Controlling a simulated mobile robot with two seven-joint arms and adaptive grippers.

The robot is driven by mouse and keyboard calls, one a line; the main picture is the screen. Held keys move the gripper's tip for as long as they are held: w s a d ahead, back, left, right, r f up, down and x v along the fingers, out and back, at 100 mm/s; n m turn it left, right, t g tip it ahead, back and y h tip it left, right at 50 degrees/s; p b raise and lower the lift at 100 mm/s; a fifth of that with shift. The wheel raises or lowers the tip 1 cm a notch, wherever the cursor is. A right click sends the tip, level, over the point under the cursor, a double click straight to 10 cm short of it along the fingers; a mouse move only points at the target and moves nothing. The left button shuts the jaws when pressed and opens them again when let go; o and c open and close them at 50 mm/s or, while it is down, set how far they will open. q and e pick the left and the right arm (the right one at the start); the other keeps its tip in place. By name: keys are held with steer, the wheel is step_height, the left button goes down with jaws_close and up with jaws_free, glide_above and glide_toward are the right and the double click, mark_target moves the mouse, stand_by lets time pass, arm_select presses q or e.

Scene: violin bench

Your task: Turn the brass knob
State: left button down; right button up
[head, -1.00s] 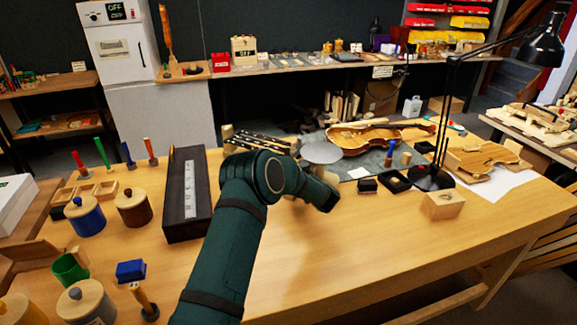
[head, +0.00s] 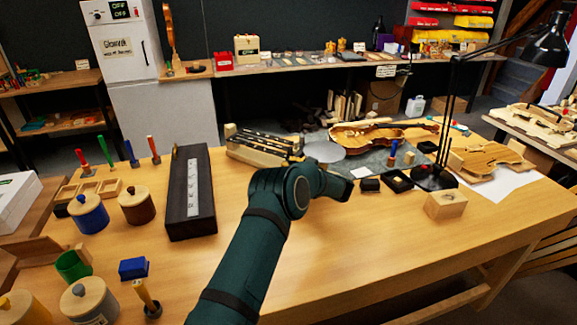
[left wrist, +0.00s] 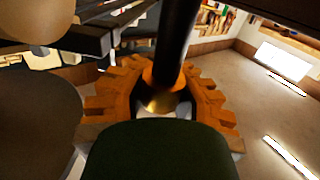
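My left arm reaches across the bench, and its gripper end (head: 335,185) is near the middle of the bench, in front of a grey disc (head: 323,151). Its fingers are hidden or too dark to make out. The left wrist view shows a small shiny brass-coloured piece (left wrist: 160,99) below a dark upright cylinder (left wrist: 174,45), inside an orange toothed ring (left wrist: 108,88). I cannot tell whether this is the brass knob. A dark green rounded shape fills the bottom middle of that view. I cannot make out the knob in the head view. My right gripper is not in view.
A black box (head: 190,200) with a pale strip lies left of my arm, near lidded pots (head: 136,204). A violin body (head: 372,137), a black lamp (head: 433,176) and a wooden block (head: 446,204) are to the right. The front right bench top is clear.

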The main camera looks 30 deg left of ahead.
arm_select(q)
steer(key=shift+d+f, duration=0.25)
steer(key=shift+f, duration=0.1)
steer(key=c, duration=1)
jaws_free()
steer(key=shift+d+r, duration=0.1)
steer(key=shift+r, duration=0.05)
steer(key=shift+o, duration=0.2)
steer(key=shift+r, duration=0.1)
steer(key=s+d, duration=0.1)
steer(key=d, duration=1)
steer(key=shift+d, duration=0.35)
steer(key=shift+s, duration=0.1)
